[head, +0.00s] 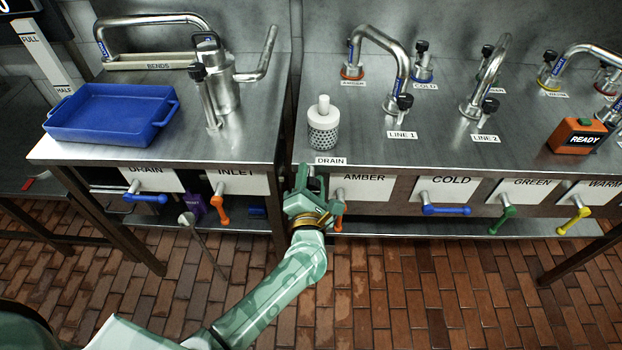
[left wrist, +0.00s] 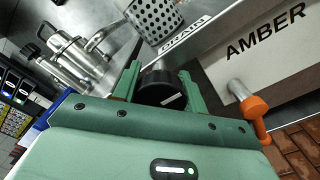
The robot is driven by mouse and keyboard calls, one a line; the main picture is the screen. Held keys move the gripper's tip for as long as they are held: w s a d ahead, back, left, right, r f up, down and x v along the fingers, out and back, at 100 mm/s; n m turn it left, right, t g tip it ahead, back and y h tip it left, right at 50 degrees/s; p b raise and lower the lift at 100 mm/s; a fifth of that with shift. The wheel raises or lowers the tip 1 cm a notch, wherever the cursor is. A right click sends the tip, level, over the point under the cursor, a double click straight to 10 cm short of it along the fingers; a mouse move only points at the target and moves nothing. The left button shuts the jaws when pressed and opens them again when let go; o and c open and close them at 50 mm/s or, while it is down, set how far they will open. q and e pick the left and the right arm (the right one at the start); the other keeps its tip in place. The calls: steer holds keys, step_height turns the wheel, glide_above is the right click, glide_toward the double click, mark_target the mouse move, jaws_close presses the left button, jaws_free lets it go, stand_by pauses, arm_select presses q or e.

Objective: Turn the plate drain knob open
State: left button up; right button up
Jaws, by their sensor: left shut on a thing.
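The plate drain knob (left wrist: 158,84) is a black round knob with a short white mark. It sits at the front edge of the right-hand steel table, below the DRAIN label (head: 331,161). In the left wrist view it is between the two green fingers of my left gripper (left wrist: 158,82), which is shut on it. In the head view my left gripper (head: 314,183) reaches up to the table front and mostly hides the knob. The white mark runs slantwise in the left wrist view. My right gripper is not in view.
The orange AMBER lever (head: 338,212) hangs close to the right of my gripper; it also shows in the left wrist view (left wrist: 254,112). A white perforated strainer (head: 323,128) stands above the label. A blue tray (head: 108,114) is on the left table. Blue, green and yellow levers line the front at right.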

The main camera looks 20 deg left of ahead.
arm_select(q)
steer(key=shift+f, duration=0.15)
steer(key=o, duration=1)
steer(key=shift+c, duration=0.2)
steer(key=p+v, duration=0.2)
steer(key=v, duration=1.4)
steer(key=shift+s, duration=0.2)
steer(key=shift+d, duration=0.1)
